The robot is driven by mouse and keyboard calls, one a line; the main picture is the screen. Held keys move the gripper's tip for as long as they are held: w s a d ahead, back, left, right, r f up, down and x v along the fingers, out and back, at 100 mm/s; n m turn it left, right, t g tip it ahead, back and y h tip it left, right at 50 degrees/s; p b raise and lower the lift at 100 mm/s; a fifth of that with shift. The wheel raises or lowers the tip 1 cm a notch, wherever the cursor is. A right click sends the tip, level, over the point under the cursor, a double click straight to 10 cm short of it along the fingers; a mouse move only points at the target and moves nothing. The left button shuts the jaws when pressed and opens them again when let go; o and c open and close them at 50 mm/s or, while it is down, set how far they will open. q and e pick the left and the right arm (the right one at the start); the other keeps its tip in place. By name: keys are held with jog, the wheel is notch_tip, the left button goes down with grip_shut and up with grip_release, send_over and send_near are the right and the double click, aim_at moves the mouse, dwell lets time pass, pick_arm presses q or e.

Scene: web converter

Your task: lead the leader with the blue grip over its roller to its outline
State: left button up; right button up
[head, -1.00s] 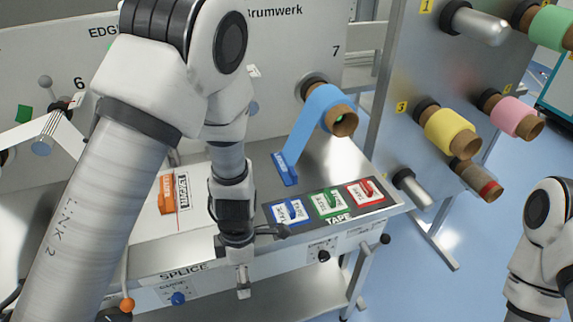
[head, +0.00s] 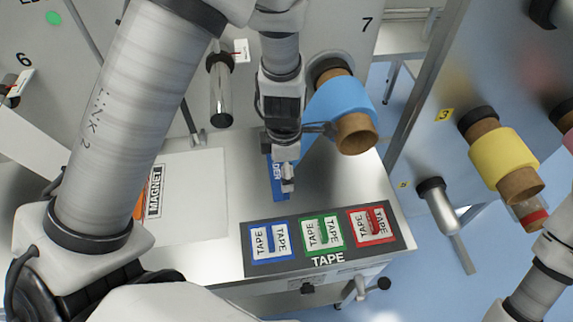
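The blue web (head: 338,104) hangs from the roll on spindle 7, and its leader ends in a blue grip (head: 278,186) on the metal table. My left gripper (head: 288,180) points down at this grip and partly covers it. Its fingers overlap the grip in the picture; whether they are closed on it I cannot tell. A chrome roller (head: 220,95) sticks out of the machine wall to the left of the gripper. The leader's outline is not clearly visible; my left arm covers part of the table. My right arm shows at the right edge, its gripper out of view.
A tape panel (head: 328,262) with blue, green and red tape holders lies at the table's front. A pale plate (head: 195,205) with a MAGNET label (head: 155,192) lies left. A yellow roll (head: 500,158) and a bare spindle (head: 438,207) stand right.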

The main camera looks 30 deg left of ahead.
aim_at(281, 192)
pick_arm(q)
jog(key=s+f, duration=0.1)
jog(key=s+f+b, duration=0.1)
jog(key=shift+f, duration=0.4)
jog(key=shift+w+f+b, duration=0.15)
jog(key=shift+w+f, duration=0.1)
jog(key=shift+f, duration=0.4)
jog(key=shift+w+f+b, duration=0.15)
jog(key=shift+w+f, duration=0.1)
jog(key=shift+f, duration=0.35)
jog(key=shift+w+f, duration=0.1)
jog(key=shift+w, duration=0.1)
jog(key=shift+s+r, duration=0.2)
jog(key=shift+c, duration=1.4)
jog(key=shift+s, duration=0.2)
jog(key=c, duration=1)
jog(key=shift+w, duration=0.1)
pick_arm(e)
jog(key=shift+s+f, duration=0.3)
jog(key=shift+f, duration=0.45)
